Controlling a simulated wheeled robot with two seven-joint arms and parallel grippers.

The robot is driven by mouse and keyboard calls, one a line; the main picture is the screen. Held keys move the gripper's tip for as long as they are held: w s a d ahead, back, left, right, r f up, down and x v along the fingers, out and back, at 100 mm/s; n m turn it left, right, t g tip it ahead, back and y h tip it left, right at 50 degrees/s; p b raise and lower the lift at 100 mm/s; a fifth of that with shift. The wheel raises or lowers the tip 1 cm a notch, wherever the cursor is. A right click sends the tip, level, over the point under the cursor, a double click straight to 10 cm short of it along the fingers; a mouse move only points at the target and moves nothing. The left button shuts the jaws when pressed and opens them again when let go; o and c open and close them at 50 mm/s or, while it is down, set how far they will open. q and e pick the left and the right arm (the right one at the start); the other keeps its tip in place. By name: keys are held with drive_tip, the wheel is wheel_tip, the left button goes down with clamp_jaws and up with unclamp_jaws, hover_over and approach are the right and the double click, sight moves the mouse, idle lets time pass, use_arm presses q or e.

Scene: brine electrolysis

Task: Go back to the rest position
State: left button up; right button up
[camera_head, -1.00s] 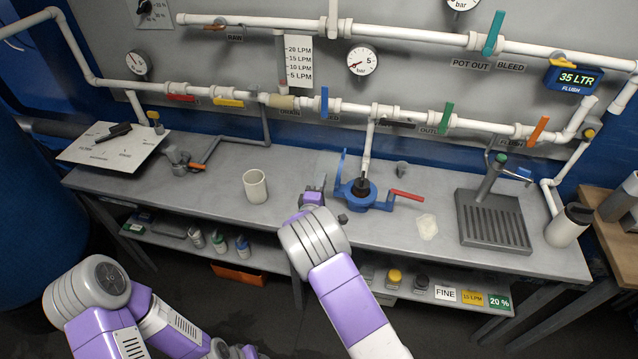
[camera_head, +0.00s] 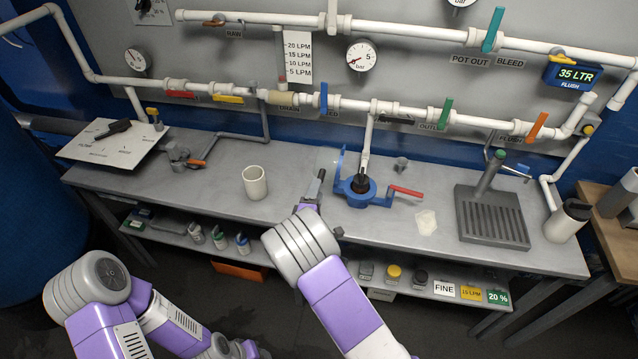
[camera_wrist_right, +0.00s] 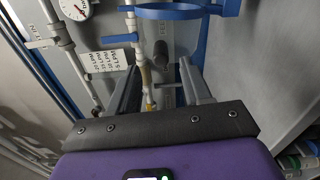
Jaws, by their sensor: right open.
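My right gripper (camera_head: 315,188) is above the front part of the grey bench (camera_head: 220,200), between the white cup and the blue clamp stand, mostly hidden behind its own wrist. In the right wrist view its two fingers (camera_wrist_right: 160,88) stand apart with nothing held between them. The blue stand (camera_head: 352,190) with a dark fitting is just to the right of the gripper, and its blue ring shows ahead in the wrist view (camera_wrist_right: 165,12). My left arm is low at the left of the head view; its gripper jaws cannot be made out.
A white cup (camera_head: 255,183) stands left of the right gripper. A red-handled lever (camera_head: 407,192), a pale crumpled patch (camera_head: 426,222) and a grey drain tray (camera_head: 492,218) lie to the right. White pipes with coloured valves (camera_head: 324,99) run behind. A shelf with jars (camera_head: 393,273) is below.

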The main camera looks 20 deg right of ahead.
drive_tip(key=shift+v, duration=0.95)
drive_tip(key=s+d+f+m+g+y, duration=0.1)
drive_tip(key=s+f+m+g+y, duration=0.25)
drive_tip(key=s+f, duration=0.45)
drive_tip(key=s+d+f+m+g+y, duration=0.2)
drive_tip(key=s+f+m+g, duration=0.2)
drive_tip(key=f, duration=0.8)
drive_tip(key=s+a+f+m+g+y, duration=0.1)
drive_tip(key=s+a+m+g+y, duration=0.2)
drive_tip(key=s, duration=0.7)
drive_tip(key=s+a+f+m+g+y, duration=0.2)
drive_tip(key=s+a+m+g+y, duration=0.2)
drive_tip(key=s, duration=0.6)
drive_tip(key=shift+s+a+m+g, duration=0.35)
drive_tip(key=shift+a+m+g, duration=0.2)
drive_tip(key=shift+m, duration=0.3)
